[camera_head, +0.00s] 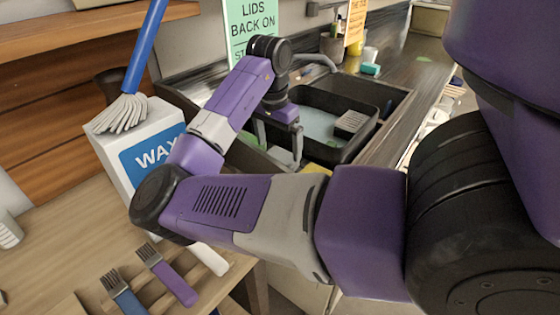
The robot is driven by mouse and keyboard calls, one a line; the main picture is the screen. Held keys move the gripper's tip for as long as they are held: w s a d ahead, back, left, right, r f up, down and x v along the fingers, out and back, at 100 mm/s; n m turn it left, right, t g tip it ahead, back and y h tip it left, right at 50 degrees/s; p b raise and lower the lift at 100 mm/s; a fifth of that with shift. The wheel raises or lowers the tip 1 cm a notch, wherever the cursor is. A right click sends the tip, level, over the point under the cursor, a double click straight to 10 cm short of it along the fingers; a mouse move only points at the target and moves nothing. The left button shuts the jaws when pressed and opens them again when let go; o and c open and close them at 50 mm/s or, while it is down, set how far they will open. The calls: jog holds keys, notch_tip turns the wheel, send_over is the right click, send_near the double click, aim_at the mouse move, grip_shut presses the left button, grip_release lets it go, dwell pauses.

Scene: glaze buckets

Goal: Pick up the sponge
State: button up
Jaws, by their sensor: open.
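My gripper (279,148) is open and points down at the near left edge of the black basin (368,98). Nothing shows between its fingers. A small teal block (371,69), which looks like a sponge, lies on the counter behind the basin, well apart from my gripper. A yellow piece (318,168) shows just above my forearm, near the gripper; most of it is hidden, and I cannot tell whether it is a sponge.
The basin holds pale liquid and a grey ridged block (351,122). A white WAX box (140,140) with a mop head (122,114) stands left of my arm. Brushes (168,276) lie on the wooden table. A cup (370,53) and utensil holder (332,47) stand at the back.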

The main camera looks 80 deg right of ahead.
aim_at(281, 155)
jog(key=f, duration=0.5)
jog(key=shift+s+d, duration=0.3)
jog(key=shift+d, duration=0.05)
jog(key=c, duration=1.2)
jog(key=shift+r, duration=0.1)
notch_tip(281, 155, up, 20)
jog(key=p, duration=0.1)
